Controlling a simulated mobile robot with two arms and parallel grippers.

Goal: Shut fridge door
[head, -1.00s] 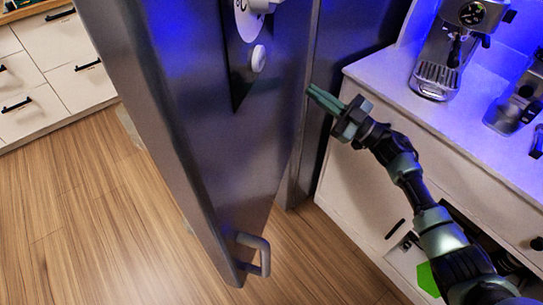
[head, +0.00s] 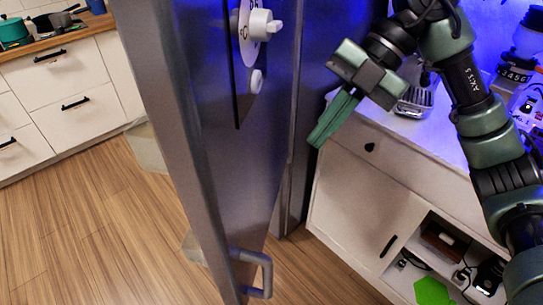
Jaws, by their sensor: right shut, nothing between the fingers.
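The grey metal fridge door (head: 240,170) stands open in the head view, with its narrow edge towards me. Its outer face is turned to the right and carries a bar handle (head: 266,275) low down and a white dial (head: 262,25) near the top. Parts of pale door bins show on its left, inner side. My right gripper (head: 320,140) is shut and empty, to the right of the door face, pointing down and left. It appears apart from the door and handle. My left gripper is not in view.
A white cabinet (head: 360,185) stands close on the right, with a coffee machine partly hidden behind my right arm and a grinder (head: 525,60) on top. Its lower shelf is open. White drawers (head: 75,90) stand at the far left. Wooden floor (head: 90,235) left of the door is clear.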

